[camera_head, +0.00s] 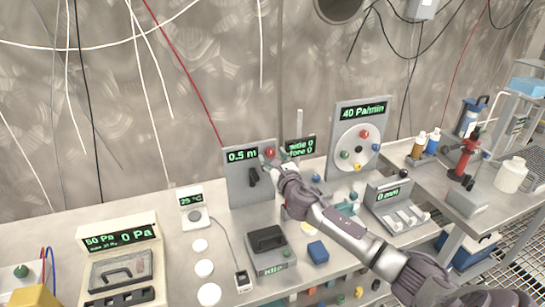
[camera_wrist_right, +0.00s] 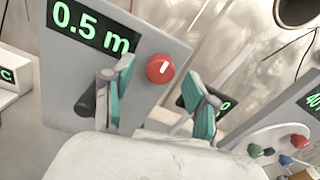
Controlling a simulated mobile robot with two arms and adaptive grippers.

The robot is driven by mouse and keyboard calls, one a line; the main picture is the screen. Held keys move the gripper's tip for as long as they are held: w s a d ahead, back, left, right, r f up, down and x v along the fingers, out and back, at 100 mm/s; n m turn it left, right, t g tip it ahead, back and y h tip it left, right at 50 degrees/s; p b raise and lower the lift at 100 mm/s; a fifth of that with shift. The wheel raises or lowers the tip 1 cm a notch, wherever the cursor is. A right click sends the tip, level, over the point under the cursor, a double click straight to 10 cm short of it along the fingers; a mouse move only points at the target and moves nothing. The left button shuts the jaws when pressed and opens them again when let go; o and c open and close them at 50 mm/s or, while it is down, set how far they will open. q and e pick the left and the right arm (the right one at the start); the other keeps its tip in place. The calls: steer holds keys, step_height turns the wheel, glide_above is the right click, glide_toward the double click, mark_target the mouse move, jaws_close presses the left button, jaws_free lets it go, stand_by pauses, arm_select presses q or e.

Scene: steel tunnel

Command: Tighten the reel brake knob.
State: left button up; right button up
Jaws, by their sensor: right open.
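A red round knob with a white mark (camera_wrist_right: 160,68) sits on a grey upright panel (camera_wrist_right: 72,68) whose display reads 0.5 m. I take it to be the reel brake knob; the head view shows it too (camera_head: 270,153). A black crank handle (camera_head: 253,177) is on the same panel, left of the knob. My right gripper (camera_wrist_right: 163,95) is open and empty. Its two teal-padded fingers stand apart, with the knob showing between and beyond them. In the head view this gripper (camera_head: 274,163) is close in front of the knob. I cannot tell if it touches. My left gripper is out of view.
The panel stands on a light bench. Beside it are a small 25 °C unit (camera_head: 195,208) at left, a panel reading 40 Pa/min (camera_head: 359,138) at right, and a grey box with a black handle (camera_head: 268,250) in front. Thin cables hang on the wall behind.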

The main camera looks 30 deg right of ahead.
steer(key=shift+w, duration=0.3)
jaws_close()
